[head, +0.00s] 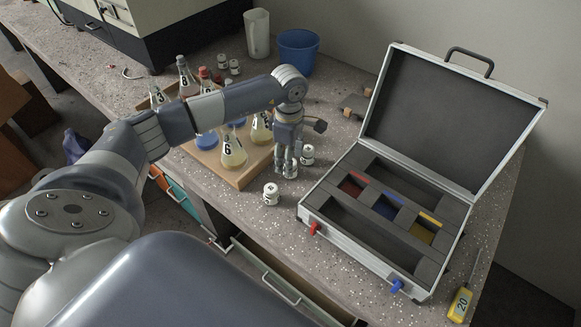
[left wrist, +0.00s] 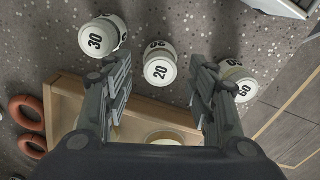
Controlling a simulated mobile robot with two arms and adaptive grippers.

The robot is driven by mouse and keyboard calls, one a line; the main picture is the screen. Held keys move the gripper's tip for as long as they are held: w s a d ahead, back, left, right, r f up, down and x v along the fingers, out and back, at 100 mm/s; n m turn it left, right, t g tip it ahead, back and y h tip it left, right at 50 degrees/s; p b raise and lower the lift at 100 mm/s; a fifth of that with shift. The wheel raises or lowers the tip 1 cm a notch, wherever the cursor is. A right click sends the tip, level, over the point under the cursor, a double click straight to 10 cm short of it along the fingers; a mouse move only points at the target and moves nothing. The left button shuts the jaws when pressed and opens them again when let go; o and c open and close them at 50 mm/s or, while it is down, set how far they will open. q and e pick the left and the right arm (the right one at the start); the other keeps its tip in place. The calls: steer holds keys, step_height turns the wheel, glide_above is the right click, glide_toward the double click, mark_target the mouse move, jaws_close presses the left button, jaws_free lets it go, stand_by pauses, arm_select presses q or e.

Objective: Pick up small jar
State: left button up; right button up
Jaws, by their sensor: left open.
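Three small white-capped jars stand on the bench beside the wooden tray. The jar marked 20 (left wrist: 160,70) lies between the spread fingers of my left gripper (left wrist: 160,64) in the left wrist view; in the head view this jar (head: 291,169) is partly hidden by the fingers. My left gripper (head: 284,162) points down, open; contact with the jar cannot be told. The jar marked 30 (left wrist: 101,36) is beyond the left finger, and in the head view it (head: 307,154) is to the right. The jar marked 60 (left wrist: 242,84) is partly behind the right finger; it (head: 271,194) stands nearer the bench front.
A wooden tray (head: 240,181) with several numbered flasks is close left of the gripper. An open silver case (head: 318,217) with dark foam stands to the right. A blue bucket (head: 298,50) and white beaker (head: 257,33) are behind. A yellow-handled tool (head: 460,305) lies front right.

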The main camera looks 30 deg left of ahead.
arm_select(q)
steer(key=shift+f, duration=0.2)
steer(key=c, duration=1.2)
arm_select(e)
steer(key=shift+d, duration=0.1)
arm_select(q)
steer(key=shift+o, duration=0.2)
